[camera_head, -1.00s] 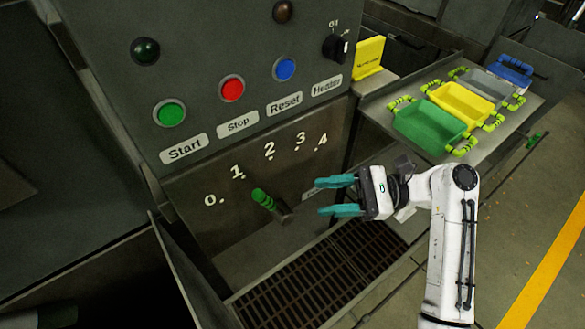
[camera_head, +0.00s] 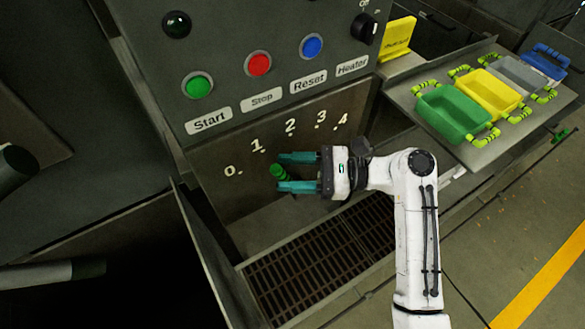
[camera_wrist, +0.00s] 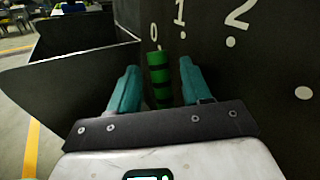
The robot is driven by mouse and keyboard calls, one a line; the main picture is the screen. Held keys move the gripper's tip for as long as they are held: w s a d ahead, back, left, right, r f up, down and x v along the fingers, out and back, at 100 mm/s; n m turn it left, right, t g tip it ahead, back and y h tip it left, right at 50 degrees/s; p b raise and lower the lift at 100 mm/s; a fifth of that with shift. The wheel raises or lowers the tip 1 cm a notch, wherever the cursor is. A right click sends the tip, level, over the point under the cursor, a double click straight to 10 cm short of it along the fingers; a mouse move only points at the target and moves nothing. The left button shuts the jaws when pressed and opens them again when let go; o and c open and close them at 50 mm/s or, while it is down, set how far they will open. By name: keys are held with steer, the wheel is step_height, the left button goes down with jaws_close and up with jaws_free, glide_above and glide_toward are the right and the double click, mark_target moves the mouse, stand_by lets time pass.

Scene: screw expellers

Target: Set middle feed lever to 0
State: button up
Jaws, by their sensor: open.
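The feed lever with its green ribbed handle (camera_head: 279,172) sticks out of the dark panel below the 0 to 4 scale (camera_head: 289,128). Its handle leans up and left, roughly toward the 1 mark; its base is hidden behind my gripper. My gripper (camera_head: 285,173) is open, its two teal fingers pointing left, with the handle at the fingertips between them. In the wrist view, the green handle with dark bands (camera_wrist: 160,78) stands between the open fingers, apart from both, nearer the left finger's side cannot be told. The 0, 1 and 2 marks show beyond it.
Above the scale are green, red and blue buttons (camera_head: 258,64) and a heater knob (camera_head: 365,28). A metal plate (camera_head: 207,248) stands left of the lever. A floor grate (camera_head: 310,258) lies below. Coloured trays (camera_head: 452,112) sit on a shelf at right.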

jaws_close()
stand_by(0.4)
